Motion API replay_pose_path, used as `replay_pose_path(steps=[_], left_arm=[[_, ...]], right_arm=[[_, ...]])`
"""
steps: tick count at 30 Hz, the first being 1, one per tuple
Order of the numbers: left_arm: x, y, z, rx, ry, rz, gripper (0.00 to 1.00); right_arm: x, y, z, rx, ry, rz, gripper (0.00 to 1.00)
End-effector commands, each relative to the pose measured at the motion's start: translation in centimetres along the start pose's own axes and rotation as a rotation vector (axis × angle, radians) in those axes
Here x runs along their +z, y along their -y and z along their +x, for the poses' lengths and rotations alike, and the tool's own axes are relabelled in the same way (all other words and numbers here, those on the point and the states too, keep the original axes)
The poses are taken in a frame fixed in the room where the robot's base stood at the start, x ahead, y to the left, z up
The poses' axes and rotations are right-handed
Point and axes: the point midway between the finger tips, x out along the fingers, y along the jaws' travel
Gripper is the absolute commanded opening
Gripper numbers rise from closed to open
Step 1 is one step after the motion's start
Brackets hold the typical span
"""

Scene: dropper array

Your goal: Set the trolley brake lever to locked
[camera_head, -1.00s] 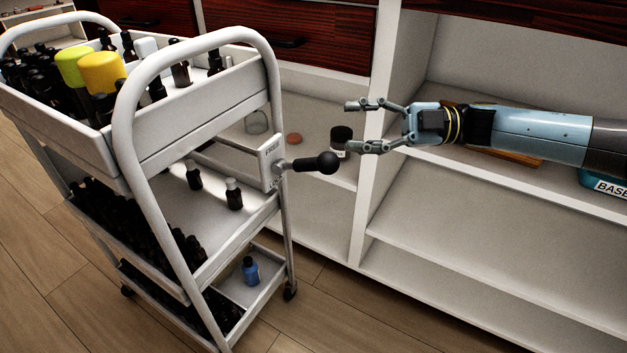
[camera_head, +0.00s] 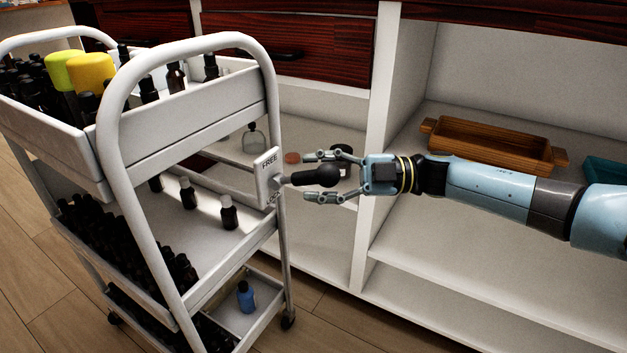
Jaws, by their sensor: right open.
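The brake lever (camera_head: 308,178) is a grey stem with a black ball knob. It sticks out to the right, roughly level, from a white plate (camera_head: 267,180) on the trolley's right side. The plate reads FREE at its top; the lettering at its bottom is partly hidden. The white trolley (camera_head: 190,105) stands at the left. My right gripper (camera_head: 322,176) comes in from the right, open, with one finger above and one below the black knob. I cannot tell whether a finger touches it. My left gripper is not in view.
The trolley carries several dark bottles and yellow-capped bottles (camera_head: 95,72). White shelves (camera_head: 480,235) stand behind and to the right, with a wooden tray (camera_head: 492,145) and a teal box (camera_head: 608,172). A blue bottle (camera_head: 246,297) stands on the trolley's bottom tier.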

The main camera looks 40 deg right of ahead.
Motion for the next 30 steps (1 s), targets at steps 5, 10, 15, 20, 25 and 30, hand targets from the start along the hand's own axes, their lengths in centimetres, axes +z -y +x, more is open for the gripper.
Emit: replay_pose_path(steps=[5,10,15,20,25,30], left_arm=[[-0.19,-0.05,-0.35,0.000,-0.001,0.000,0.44],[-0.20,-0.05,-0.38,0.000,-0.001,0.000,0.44],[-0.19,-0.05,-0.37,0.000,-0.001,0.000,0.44],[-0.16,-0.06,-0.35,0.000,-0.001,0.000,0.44],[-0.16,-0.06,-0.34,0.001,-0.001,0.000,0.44],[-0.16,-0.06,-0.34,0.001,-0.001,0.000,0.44]], right_arm=[[-0.02,0.00,0.72,-0.001,0.000,-0.001,0.48],[-0.03,-0.03,0.73,-0.001,0.000,-0.001,0.48],[-0.03,-0.03,0.72,0.000,0.000,-0.001,0.31],[-0.02,-0.03,0.71,0.000,0.000,-0.001,0.10],[-0.02,-0.05,0.70,0.000,0.000,-0.001,0.00],[-0.02,-0.08,0.70,0.000,0.001,-0.002,0.00]])
